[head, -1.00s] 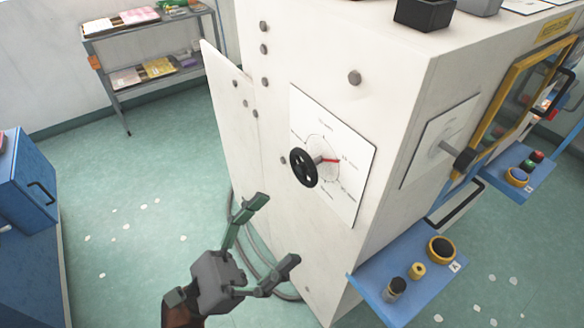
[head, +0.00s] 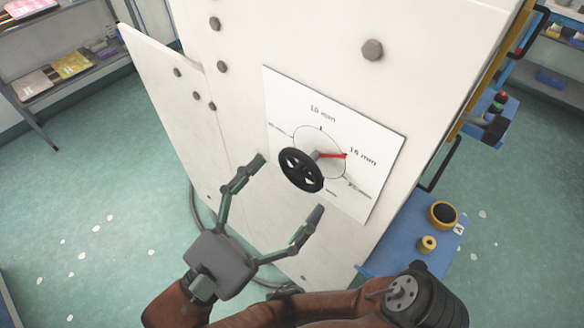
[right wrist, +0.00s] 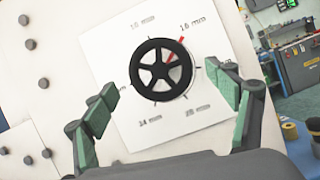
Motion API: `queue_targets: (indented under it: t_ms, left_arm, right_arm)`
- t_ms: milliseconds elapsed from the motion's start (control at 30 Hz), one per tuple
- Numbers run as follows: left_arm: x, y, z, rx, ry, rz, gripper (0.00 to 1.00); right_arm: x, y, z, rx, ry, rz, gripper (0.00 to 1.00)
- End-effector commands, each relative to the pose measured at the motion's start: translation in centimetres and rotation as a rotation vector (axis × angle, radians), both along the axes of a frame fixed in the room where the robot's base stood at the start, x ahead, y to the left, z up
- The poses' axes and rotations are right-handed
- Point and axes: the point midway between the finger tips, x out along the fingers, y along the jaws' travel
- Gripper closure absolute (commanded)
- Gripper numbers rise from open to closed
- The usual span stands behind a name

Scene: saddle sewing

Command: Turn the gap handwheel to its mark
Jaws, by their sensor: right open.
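The gap handwheel (head: 301,169) is a black spoked wheel on the side of the white machine. It stands out from a white dial plate (head: 375,185) with mm marks around a circle. A red pointer (head: 331,155) behind the wheel points at or close to the 16 mm mark. My right gripper (head: 288,188) is open and empty, just short of the wheel. In the right wrist view its fingers (right wrist: 168,102) stand left and right of the wheel (right wrist: 160,70), apart from it. My left gripper is not in view.
The white machine body (head: 240,100) has bolt heads near the dial. A blue shelf (head: 405,245) with a yellow-and-black ring (head: 443,214) juts out at the right. A grey rack (head: 55,75) stands at the far left.

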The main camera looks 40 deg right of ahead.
Motion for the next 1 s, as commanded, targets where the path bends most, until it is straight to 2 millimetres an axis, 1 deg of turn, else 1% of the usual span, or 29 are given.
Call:
queue_targets:
  t_ms: [33, 100, 233, 367, 567, 667, 1000]
  left_arm:
    - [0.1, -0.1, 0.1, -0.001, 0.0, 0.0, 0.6]
    - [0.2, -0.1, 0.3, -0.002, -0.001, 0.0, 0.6]
    - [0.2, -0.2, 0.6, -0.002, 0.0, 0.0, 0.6]
    - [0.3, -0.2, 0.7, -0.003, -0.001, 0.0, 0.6]
    - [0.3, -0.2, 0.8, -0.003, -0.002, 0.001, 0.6]
    - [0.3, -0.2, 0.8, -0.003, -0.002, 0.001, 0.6]
    - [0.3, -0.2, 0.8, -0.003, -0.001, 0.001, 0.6]
  right_arm:
    - [0.0, -0.8, 0.2, -0.001, -0.002, 0.0, 0.2]
    - [0.0, -1.7, 0.6, 0.0, -0.002, -0.001, 0.2]
    - [0.0, -2.7, 1.1, -0.001, -0.002, 0.001, 0.2]
    - [0.1, -3.0, 1.3, -0.002, 0.001, 0.002, 0.2]
    - [0.1, -3.0, 1.3, -0.002, 0.0, 0.004, 0.2]
    - [0.1, -3.0, 1.3, -0.002, 0.0, 0.004, 0.26]
    - [0.1, -3.0, 1.3, -0.002, 0.0, 0.004, 0.49]
